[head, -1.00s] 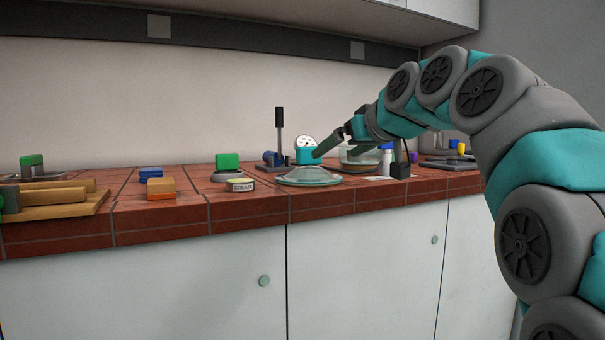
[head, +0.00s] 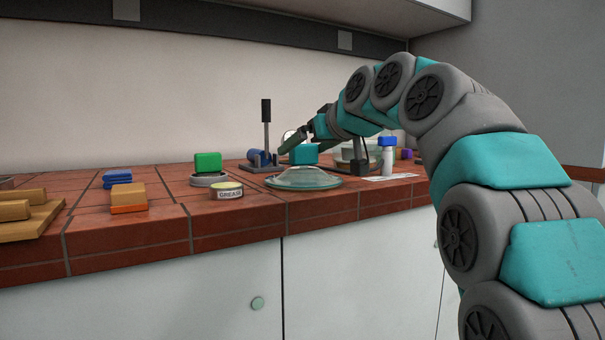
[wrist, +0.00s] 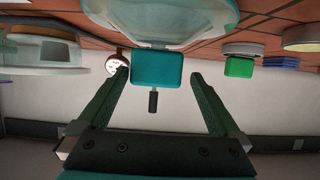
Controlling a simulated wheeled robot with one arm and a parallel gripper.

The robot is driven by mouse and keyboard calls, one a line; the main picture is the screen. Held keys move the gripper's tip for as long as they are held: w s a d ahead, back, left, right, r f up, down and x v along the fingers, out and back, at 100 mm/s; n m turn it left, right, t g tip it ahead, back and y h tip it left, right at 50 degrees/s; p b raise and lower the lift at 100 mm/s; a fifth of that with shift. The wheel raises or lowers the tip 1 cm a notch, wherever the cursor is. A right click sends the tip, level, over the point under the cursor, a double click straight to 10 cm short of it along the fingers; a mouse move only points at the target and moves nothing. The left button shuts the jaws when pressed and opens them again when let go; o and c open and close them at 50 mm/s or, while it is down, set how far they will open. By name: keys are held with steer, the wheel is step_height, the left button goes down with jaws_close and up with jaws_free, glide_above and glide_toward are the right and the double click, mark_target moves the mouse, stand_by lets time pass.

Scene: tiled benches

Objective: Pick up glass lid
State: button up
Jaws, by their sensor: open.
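The glass lid (head: 303,179) is a clear shallow dome lying on the red tiled bench near its front edge. A teal block-shaped knob (head: 304,154) stands above its centre. In the wrist view, the lid (wrist: 160,18) fills the top and the teal knob (wrist: 157,68) sits centrally between the fingertips. My gripper (head: 300,145) is just above and behind the knob in the head view. It is open and empty, with its dark green fingers spread wide in the wrist view (wrist: 160,78).
A grease tin (head: 227,190) and a green-topped round item (head: 208,165) stand left of the lid. A dark upright lever (head: 266,125) stands behind. A blue-capped bottle (head: 387,158) is to the right.

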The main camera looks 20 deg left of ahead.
mark_target(297, 158)
steer(key=shift+d+f+x, duration=0.1)
steer(key=shift+f+x, duration=0.05)
steer(key=shift+x, duration=0.75)
steer(key=shift+d+f+x, duration=0.1)
steer(key=shift+f+x, duration=0.05)
steer(key=shift+x, duration=0.75)
steer(key=shift+d+f+x, duration=0.15)
steer(key=shift+x, duration=0.75)
steer(key=shift+w, duration=0.1)
steer(key=shift+c, duration=0.2)
jaws_close()
